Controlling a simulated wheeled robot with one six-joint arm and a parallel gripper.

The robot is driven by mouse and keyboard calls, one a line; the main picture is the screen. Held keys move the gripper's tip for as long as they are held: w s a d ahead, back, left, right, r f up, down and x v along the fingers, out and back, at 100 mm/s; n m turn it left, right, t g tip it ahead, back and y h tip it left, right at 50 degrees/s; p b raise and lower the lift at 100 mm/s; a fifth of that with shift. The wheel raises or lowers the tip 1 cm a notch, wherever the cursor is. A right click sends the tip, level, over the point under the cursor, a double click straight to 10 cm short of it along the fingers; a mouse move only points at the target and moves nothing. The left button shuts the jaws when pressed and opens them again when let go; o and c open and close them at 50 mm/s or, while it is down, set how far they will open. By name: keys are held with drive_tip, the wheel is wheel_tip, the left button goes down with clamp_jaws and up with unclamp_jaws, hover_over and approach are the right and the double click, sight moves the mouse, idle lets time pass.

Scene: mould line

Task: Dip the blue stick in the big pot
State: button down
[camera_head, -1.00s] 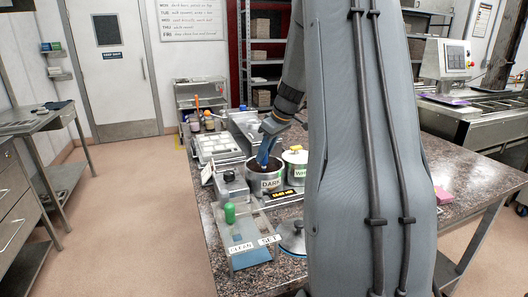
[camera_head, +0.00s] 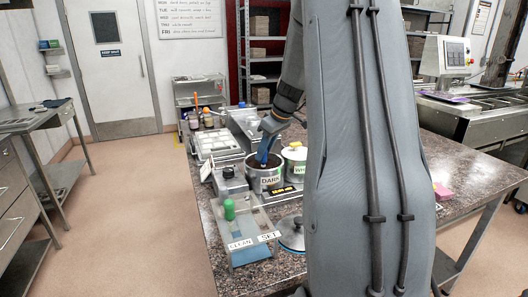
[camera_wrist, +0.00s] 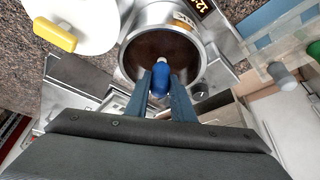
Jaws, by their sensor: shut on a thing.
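My gripper (camera_head: 268,141) is shut on the blue stick (camera_head: 263,153), which points down at the open metal pot labelled DARK (camera_head: 266,181). In the wrist view, the blue stick (camera_wrist: 161,78) sits between my fingers, its pale tip over the near part of the pot's opening. The pot (camera_wrist: 125,62) holds a dark brown mass. I cannot tell whether the tip touches it. Beside it stands a pot with a pale lid and yellow knob (camera_head: 296,146), its label partly hidden by my arm.
A stand marked CLEAN and SET (camera_head: 255,241) bears an upright green-topped thing (camera_head: 229,209). A round lid (camera_head: 291,235) lies on the granite table to its right. A white tray (camera_head: 216,142) is behind the pots. A pink block (camera_head: 442,193) lies far right.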

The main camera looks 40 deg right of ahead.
idle(0.4)
drive_tip(key=shift+r+p, duration=2.15)
drive_tip(key=shift+r, duration=1.6)
drive_tip(key=shift+r, duration=0.1)
drive_tip(key=shift+r+p, duration=1.1)
drive_tip(key=shift+r, duration=0.8)
